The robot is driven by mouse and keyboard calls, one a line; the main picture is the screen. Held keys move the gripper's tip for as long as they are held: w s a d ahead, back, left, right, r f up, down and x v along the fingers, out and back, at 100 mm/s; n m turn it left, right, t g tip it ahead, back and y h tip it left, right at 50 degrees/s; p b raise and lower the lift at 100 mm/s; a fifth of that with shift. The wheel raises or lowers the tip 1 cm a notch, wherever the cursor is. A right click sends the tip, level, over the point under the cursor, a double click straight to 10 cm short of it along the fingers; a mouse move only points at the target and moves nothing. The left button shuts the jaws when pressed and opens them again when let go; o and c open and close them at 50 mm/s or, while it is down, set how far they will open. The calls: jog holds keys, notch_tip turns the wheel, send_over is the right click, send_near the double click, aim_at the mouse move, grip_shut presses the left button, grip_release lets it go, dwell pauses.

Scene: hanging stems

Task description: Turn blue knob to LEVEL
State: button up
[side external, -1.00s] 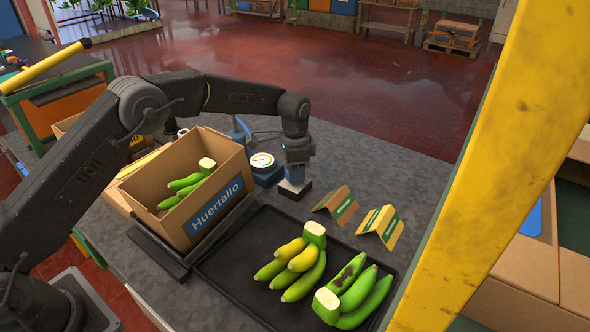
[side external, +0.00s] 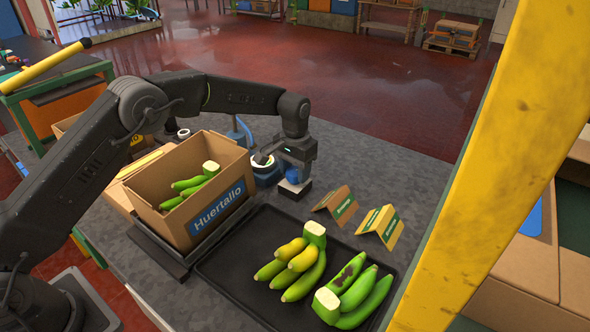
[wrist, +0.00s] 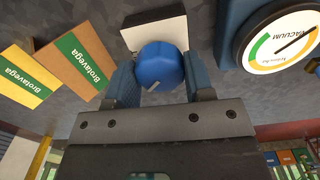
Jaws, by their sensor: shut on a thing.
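The blue knob (wrist: 160,62) is round and sits on a block with a pale plate (wrist: 150,32) in the wrist view. A short grey pointer mark on it slants toward the lower left. My gripper (wrist: 161,80) is shut on the knob, with one blue finger at each side. In the side view my gripper (side external: 295,168) points down over the knob's block (side external: 293,190), hiding most of the knob. No LEVEL marking can be read in either view.
A vacuum gauge (wrist: 280,38) stands close beside the knob. Two folded cards (side external: 336,203) (side external: 381,226) stand on the other side. A Huertallo box (side external: 222,212) holds green bananas. A black tray (side external: 232,268) in front holds banana bunches.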

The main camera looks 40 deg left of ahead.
aim_at(295, 170)
jog(key=n, duration=0.4)
jog(key=shift+n, duration=0.3)
jog(key=n, duration=0.4)
jog(key=shift+n, duration=0.3)
jog(key=o, duration=0.9)
jog(key=shift+r, duration=6.95)
